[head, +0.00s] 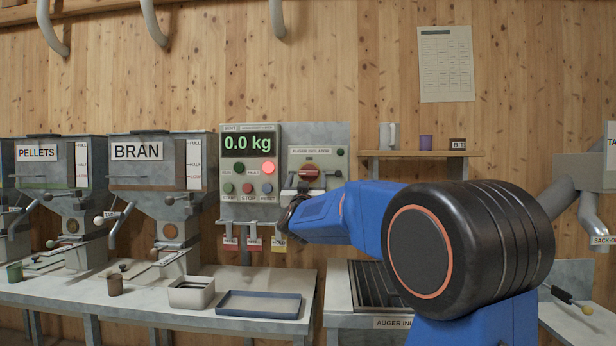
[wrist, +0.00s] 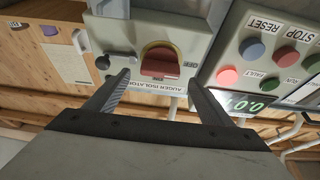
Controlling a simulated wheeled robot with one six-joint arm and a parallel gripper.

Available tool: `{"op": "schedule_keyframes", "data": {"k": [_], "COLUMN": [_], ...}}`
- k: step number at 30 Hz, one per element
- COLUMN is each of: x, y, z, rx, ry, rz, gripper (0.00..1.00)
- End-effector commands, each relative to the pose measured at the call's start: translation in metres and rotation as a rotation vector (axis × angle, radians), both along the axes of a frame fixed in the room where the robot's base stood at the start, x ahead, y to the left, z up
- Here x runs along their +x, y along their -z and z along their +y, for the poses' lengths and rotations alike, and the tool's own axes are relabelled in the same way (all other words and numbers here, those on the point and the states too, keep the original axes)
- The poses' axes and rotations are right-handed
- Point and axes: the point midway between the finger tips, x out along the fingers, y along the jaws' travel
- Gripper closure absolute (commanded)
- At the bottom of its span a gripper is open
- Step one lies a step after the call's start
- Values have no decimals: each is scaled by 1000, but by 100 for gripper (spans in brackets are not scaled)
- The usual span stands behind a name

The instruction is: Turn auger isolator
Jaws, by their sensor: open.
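The auger isolator is a red rotary knob on a yellow backing (wrist: 160,62), on a grey box at the right of the control panel; it also shows in the head view (head: 309,172). Its red handle lies roughly crosswise. The wrist view is upside down, with the "AUGER ISOLATOR" label by the knob. My gripper (wrist: 159,78) is open and empty in front of the box. Its two fingers point at the panel, one on each side of the knob, with a gap to it. I cannot tell the remaining depth to the knob. In the head view my arm partly hides the box's lower part.
The control panel (head: 249,141) reads 0.0 kg, with a lit red fault lamp and several buttons close by. Tagged hooks (head: 254,244) hang below it. A shelf (head: 420,153) with cups is to the right. Hoppers and a bench with trays (head: 258,304) are at left.

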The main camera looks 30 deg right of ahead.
Motion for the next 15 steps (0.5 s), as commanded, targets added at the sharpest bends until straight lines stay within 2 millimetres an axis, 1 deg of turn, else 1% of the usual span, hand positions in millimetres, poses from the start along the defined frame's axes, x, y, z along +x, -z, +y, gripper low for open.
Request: {"op": "schedule_keyframes", "data": {"k": [1,6,10,15], "x": [7,22,28,31], "y": [-3,-11,-14,-16], "z": [-5,-15,-19,-21], "rx": [0,0,0,0], "ry": [1,1,-1,-1], "rz": [0,0,0,0], "gripper": [25,25,25,25]}}
